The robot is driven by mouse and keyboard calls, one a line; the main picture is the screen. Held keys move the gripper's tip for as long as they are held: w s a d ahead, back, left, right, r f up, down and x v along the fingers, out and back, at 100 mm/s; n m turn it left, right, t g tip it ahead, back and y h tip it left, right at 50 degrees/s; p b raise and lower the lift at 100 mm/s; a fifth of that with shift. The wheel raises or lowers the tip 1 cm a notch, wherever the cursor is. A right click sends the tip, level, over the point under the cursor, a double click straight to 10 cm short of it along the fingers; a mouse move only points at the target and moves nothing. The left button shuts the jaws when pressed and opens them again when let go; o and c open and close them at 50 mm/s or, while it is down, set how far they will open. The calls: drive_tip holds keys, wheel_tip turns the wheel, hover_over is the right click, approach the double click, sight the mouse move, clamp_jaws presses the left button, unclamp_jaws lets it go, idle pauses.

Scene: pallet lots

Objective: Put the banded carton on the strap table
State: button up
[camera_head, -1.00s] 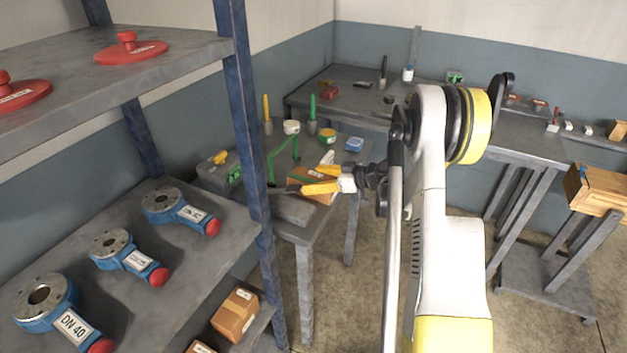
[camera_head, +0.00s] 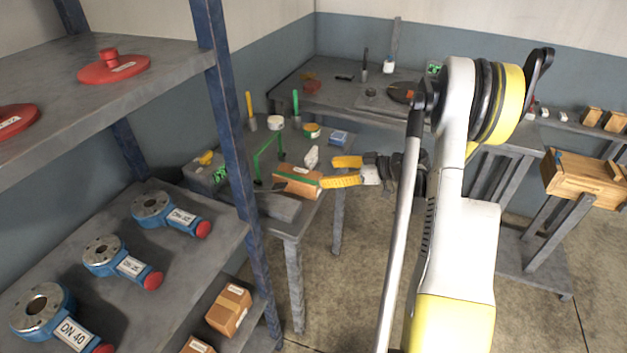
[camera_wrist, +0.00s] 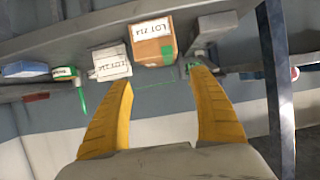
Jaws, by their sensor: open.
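The banded carton (camera_head: 297,183) is a brown box with a green band, resting on the small grey strap table (camera_head: 295,148) near its front edge. A green strap arch (camera_head: 268,155) stands behind it on the table. My gripper (camera_head: 344,172) is open, with yellow fingers, just right of the carton. In the wrist view the carton (camera_wrist: 153,47) shows its LOT label and green band beyond the fingertips of my gripper (camera_wrist: 163,82). Nothing is between the fingers there, and the carton appears apart from them.
A white labelled box (camera_head: 312,157), a blue box (camera_head: 338,138) and round tins share the table. A blue-posted shelf (camera_head: 232,130) with valves (camera_head: 125,262) stands close at left. A longer grey bench (camera_head: 345,98) lies behind. Open floor is at front right.

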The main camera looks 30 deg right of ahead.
drive_tip(key=s+a+r+m+g+h, duration=0.25)
drive_tip(key=a+r, duration=0.35)
drive_tip(key=a, duration=0.3)
drive_tip(key=s+a+r+m+g+h, duration=0.1)
drive_tip(key=s+a+r+g, duration=0.15)
drive_tip(key=a+r, duration=0.55)
drive_tip(key=s+a+m+h, duration=0.1)
drive_tip(key=s+a+h, duration=0.1)
drive_tip(key=s+a, duration=0.3)
drive_tip(key=s+a+m+t+h, duration=0.1)
drive_tip(key=s+a, duration=0.3)
drive_tip(key=s, duration=0.9)
drive_tip(key=shift+a+r+m+h, duration=0.2)
drive_tip(key=shift+a+m+h, duration=0.2)
drive_tip(key=shift+m, duration=0.25)
drive_tip(key=shift+s, duration=0.1)
